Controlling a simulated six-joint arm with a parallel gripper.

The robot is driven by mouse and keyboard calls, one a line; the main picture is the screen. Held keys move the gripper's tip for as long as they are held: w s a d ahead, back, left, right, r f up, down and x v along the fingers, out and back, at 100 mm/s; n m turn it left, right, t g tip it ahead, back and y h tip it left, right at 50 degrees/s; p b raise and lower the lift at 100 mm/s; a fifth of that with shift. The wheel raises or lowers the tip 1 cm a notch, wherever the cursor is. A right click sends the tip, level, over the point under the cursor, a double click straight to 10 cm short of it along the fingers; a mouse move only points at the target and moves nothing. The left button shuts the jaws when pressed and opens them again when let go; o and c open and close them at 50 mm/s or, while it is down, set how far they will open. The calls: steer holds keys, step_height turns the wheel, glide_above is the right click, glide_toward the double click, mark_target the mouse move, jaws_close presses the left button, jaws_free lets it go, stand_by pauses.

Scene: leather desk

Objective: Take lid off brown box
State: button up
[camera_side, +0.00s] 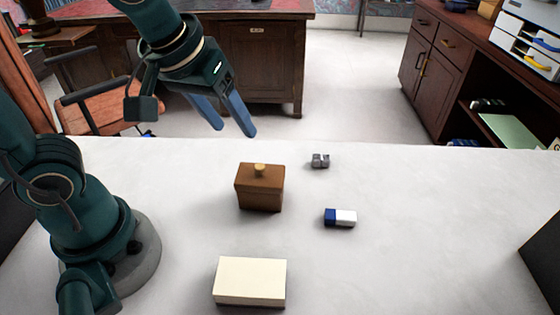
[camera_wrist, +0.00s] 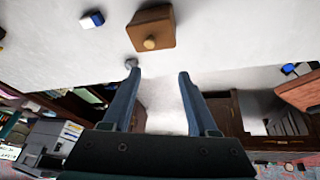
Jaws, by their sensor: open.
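The brown box (camera_side: 259,193) stands upright on the white tabletop, near the middle in the side view. Its lid (camera_side: 259,173) is on it and has a small yellow-gold knob (camera_side: 260,169) on top. In the wrist view the box (camera_wrist: 151,27) is at the top, with the knob (camera_wrist: 150,43) facing the camera. My gripper (camera_side: 236,131) is open and empty, above the table and beyond the box in the side view. In the wrist view the two blue fingers (camera_wrist: 160,74) are spread apart, and the box lies past their tips, not between them.
A blue and white eraser (camera_side: 340,218) lies right of the box. A small grey metal object (camera_side: 320,161) sits behind it. A cream block (camera_side: 250,280) lies at the front. A dark object (camera_side: 543,258) stands at the right edge.

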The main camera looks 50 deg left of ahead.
mark_target(259, 166)
steer(key=shift+g, duration=0.7)
steer(key=f, duration=0.1)
steer(key=w+d+f, duration=0.2)
steer(key=shift+w+f, duration=0.1)
steer(key=shift+f, duration=0.05)
steer(key=shift+d+f+m, duration=0.1)
steer(key=shift+f+m, duration=0.2)
steer(key=shift+f, duration=0.3)
steer(key=shift+x, duration=2.3)
jaws_close()
